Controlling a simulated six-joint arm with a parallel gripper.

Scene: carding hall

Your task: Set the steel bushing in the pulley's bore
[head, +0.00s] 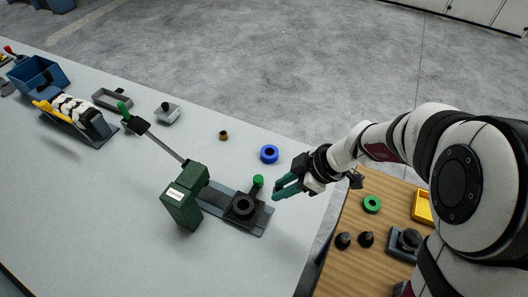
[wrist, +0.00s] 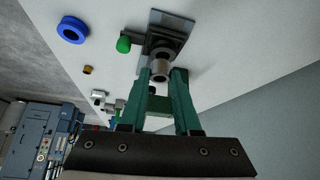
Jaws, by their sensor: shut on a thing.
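My gripper (head: 287,187) has green fingers and hangs above the bench, to the right of the fixture. In the wrist view its fingers (wrist: 161,82) are shut on the steel bushing (wrist: 159,71), a short grey metal ring held at the tips. The bushing cannot be made out in the head view. The dark round pulley (head: 242,206) sits on the fixture plate (head: 262,219), with its bore facing up. In the wrist view the bushing overlaps part of the pulley (wrist: 162,48), and the head view shows the gripper apart from the pulley.
A green-knobbed post (head: 257,181) stands close beside the pulley, and a green block (head: 183,203) stands left of it. A blue ring (head: 269,154) and a small brass ring (head: 223,135) lie behind. A wooden table (head: 345,215) with parts is at right. The bench's front is clear.

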